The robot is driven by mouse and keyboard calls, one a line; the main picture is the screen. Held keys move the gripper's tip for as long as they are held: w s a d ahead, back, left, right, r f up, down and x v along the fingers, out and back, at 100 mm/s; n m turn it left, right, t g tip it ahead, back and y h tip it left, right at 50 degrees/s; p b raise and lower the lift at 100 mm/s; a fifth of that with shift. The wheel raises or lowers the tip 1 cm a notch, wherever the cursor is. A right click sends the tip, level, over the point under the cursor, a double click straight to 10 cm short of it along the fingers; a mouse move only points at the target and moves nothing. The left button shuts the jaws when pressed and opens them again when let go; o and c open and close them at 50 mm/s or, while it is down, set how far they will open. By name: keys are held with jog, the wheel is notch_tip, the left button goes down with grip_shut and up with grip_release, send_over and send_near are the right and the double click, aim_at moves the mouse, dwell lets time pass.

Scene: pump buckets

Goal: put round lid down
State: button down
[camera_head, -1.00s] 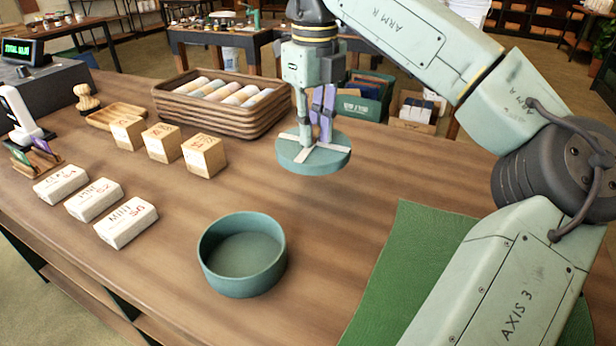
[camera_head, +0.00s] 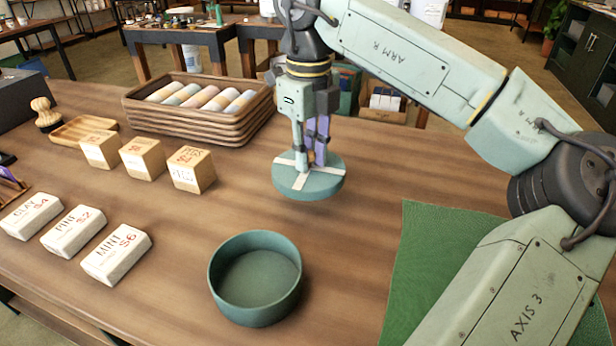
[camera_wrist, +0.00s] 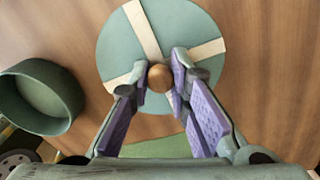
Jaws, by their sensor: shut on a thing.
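The round lid (camera_head: 309,184) is a teal disc with a cream cross band and a small wooden knob. My gripper (camera_head: 307,160) is shut on the lid's knob, and the lid hangs roughly level over the wooden table. In the wrist view my gripper's purple-padded fingers (camera_wrist: 170,82) close around the knob, with the lid (camera_wrist: 185,30) beyond them. An open round teal box (camera_head: 255,314) stands on the table, in front of the lid and to its left. It also shows at the left of the wrist view (camera_wrist: 22,110), apart from the lid.
A green mat (camera_head: 410,265) lies to the right, partly behind my arm. Wooden blocks (camera_head: 191,170) and labelled white bars (camera_head: 116,255) stand to the left. Stacked wooden trays (camera_head: 200,128) with coloured rolls stand at the back. Bare table (camera_head: 345,250) surrounds the teal box's right side.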

aim_at(308, 178)
jog(key=shift+f+p, duration=0.4)
jog(key=shift+f, duration=2.2)
jog(key=shift+f, duration=0.1)
jog(key=shift+f, duration=0.15)
jog(key=c, duration=1.5)
grip_release()
notch_tip(308, 178, up, 13)
jog(key=shift+f+b, duration=0.2)
jog(key=shift+b, duration=0.4)
